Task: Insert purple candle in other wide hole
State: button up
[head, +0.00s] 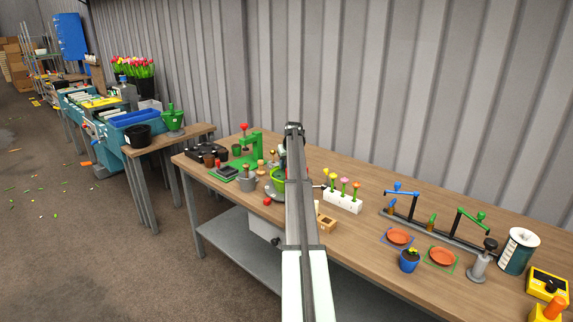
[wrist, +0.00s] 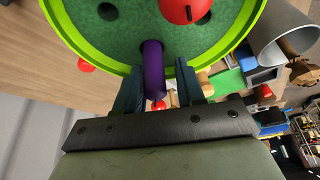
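The purple candle (wrist: 153,70) is between the two fingers of my gripper (wrist: 160,78) in the wrist view. The fingers flank it closely. Its far end overlaps the round green dish with a lime rim (wrist: 250,22); I cannot tell whether that end touches the dish or sits in a hole. Two dark holes (wrist: 107,11) show in the dish, one partly covered by a red round object (wrist: 186,8). In the head view only a sliver of the lime-green dish (head: 277,174) shows, and my arm hides the gripper and candle.
On the bench, a green press (head: 245,150) stands left of the dish. A white block with several tulips (head: 343,200) and a wooden block (head: 326,222) stand to the right. A grey cup (wrist: 282,30) is close at the right of the wrist view.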

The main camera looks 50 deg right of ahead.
jog(key=shift+s+d, duration=0.2)
jog(key=shift+d, duration=0.15)
jog(key=shift+s+r, duration=0.25)
jog(key=shift+r, duration=0.25)
jog(key=a+v, duration=0.1)
jog(key=v, duration=1.1)
jog(key=shift+r, duration=0.35)
jog(key=shift+w+a, duration=0.1)
jog(key=shift+w, duration=0.05)
